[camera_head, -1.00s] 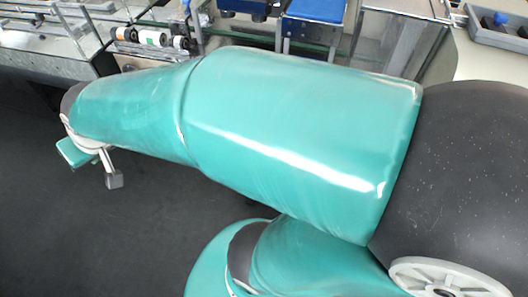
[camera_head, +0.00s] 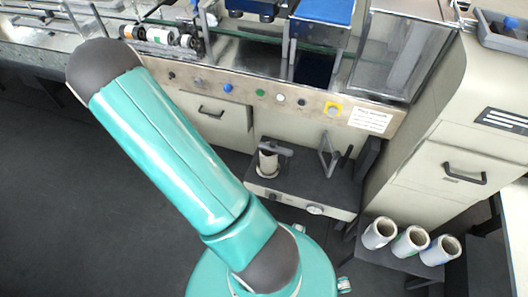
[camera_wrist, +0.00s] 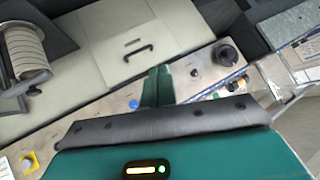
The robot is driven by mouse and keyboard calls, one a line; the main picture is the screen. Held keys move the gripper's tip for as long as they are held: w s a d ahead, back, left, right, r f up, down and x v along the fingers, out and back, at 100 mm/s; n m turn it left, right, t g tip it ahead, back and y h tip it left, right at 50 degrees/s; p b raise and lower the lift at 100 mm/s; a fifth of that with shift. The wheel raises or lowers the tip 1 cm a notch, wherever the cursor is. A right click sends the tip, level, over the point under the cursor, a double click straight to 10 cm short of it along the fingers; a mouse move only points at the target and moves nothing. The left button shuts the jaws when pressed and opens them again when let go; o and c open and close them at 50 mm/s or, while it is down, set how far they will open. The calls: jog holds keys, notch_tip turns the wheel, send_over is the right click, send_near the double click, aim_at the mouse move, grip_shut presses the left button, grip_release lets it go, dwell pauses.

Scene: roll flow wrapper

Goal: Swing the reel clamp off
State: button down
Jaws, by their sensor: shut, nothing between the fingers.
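A pale reel (camera_head: 268,164) stands on the low dark unit under the machine. A dark grey bar (camera_head: 280,149), which looks like the reel clamp, lies across its top. In the wrist view, a ribbed pale reel (camera_wrist: 22,50) is at the upper left, with a dark bar (camera_wrist: 25,84) at its end, cut by the left edge. My gripper (camera_wrist: 158,72) shows in the wrist view as two green fingers closed together, empty. It is to the right of the reel and apart from it, in front of the machine's panel. In the head view my gripper is not visible.
Three spare rolls (camera_head: 411,241) stand on a dark stand at the lower right. A dark triangular bracket (camera_head: 327,158) stands beside the reel. The panel (camera_head: 310,105) with several buttons juts above the unit. A cabinet (camera_head: 430,185) bounds the right side. Dark floor is open at the left.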

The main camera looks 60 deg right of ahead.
aim_at(271, 146)
jog(key=s+d+f+m+g+h, duration=0.2)
jog(key=s+d+f+h, duration=0.3)
jog(key=s+f, duration=0.4)
jog(key=s+d+f+h, duration=0.1)
jog(key=s+f, duration=0.2)
jog(key=s, duration=0.4)
jog(key=s+d+f+g+h, duration=0.1)
jog(key=s+d+f+h, duration=0.1)
jog(key=s+f, duration=0.2)
jog(key=s+d+f+h, duration=0.1)
jog(key=s+f+h, duration=0.1)
jog(key=s, duration=0.7)
jog(key=shift+s+d+f+n+g, duration=0.35)
jog(key=shift+s+f+n+g, duration=0.05)
jog(key=shift+f, duration=0.4)
jog(key=shift+d, duration=0.1)
jog(key=d, duration=0.4)
jog(key=w+d, duration=0.1)
jog(key=d, duration=0.4)
jog(key=w+d, duration=0.1)
jog(key=d, duration=0.3)
jog(key=shift+w+d, duration=0.15)
jog(key=shift+d, duration=0.2)
